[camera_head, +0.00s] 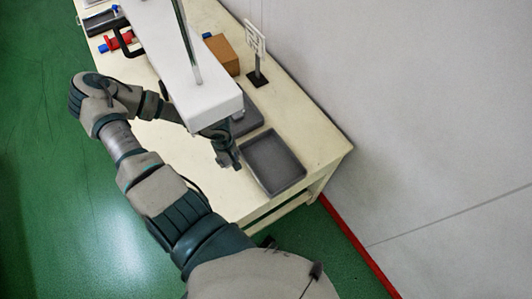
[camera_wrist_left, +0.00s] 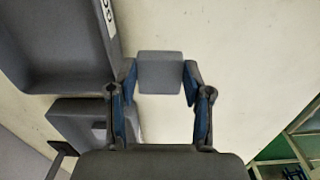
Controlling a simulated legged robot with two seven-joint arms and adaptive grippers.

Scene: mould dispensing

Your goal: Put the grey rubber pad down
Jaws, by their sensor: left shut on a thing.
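The grey rubber pad (camera_wrist_left: 160,72) is a small light grey square in the left wrist view. My left gripper (camera_wrist_left: 160,80) is shut on it, with one blue-lined finger against each side. In the head view my left gripper (camera_head: 230,158) is over the front part of the cream table, just left of a grey tray (camera_head: 272,163). The pad cannot be made out clearly there. Whether the pad touches the table top cannot be told. My right gripper is in neither view.
The left wrist view shows a grey tray (camera_wrist_left: 60,75) at upper left and bare table right of the pad. In the head view a white machine (camera_head: 205,100) overhangs the cream table (camera_head: 310,130). A brown box (camera_head: 222,54) and a small stand (camera_head: 257,78) are farther back.

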